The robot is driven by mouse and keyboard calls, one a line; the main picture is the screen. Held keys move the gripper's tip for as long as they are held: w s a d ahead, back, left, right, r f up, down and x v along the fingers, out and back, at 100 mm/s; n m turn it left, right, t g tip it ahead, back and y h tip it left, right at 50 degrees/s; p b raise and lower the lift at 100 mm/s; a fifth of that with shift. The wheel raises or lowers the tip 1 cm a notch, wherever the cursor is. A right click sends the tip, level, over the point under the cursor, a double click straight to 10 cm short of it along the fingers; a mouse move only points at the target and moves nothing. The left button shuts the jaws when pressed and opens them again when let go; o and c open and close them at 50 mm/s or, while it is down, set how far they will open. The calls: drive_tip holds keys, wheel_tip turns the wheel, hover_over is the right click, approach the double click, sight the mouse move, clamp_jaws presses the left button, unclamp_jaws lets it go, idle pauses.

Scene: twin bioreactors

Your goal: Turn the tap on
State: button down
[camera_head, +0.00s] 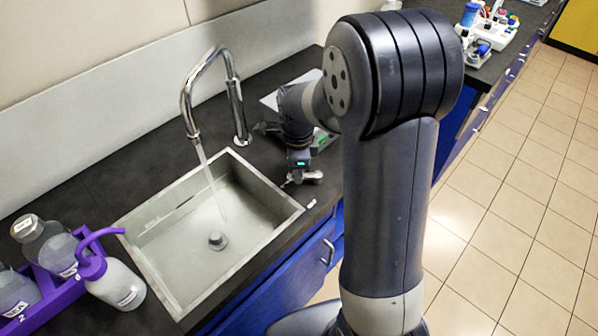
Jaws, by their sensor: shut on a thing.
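The chrome tap (188,92) arches over the left part of the sink (165,290), with its base on the black counter behind the sink. A thin stream of water (210,182) runs from its spout into the basin.
A purple rack (45,305) with bottles stands at the left front, and a white wash bottle (115,285) stands beside it. Labware (485,35) stands at the far right.

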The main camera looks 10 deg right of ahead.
drive_tip(key=shift+w+d+m, duration=0.15)
drive_tip(key=shift+w+m, duration=0.35)
drive_tip(key=shift+m, duration=0.6)
drive_tip(key=c, duration=1.3)
unclamp_jaws()
wheel_tip(320, 180, up, 11)
drive_tip(key=shift+f, duration=0.1)
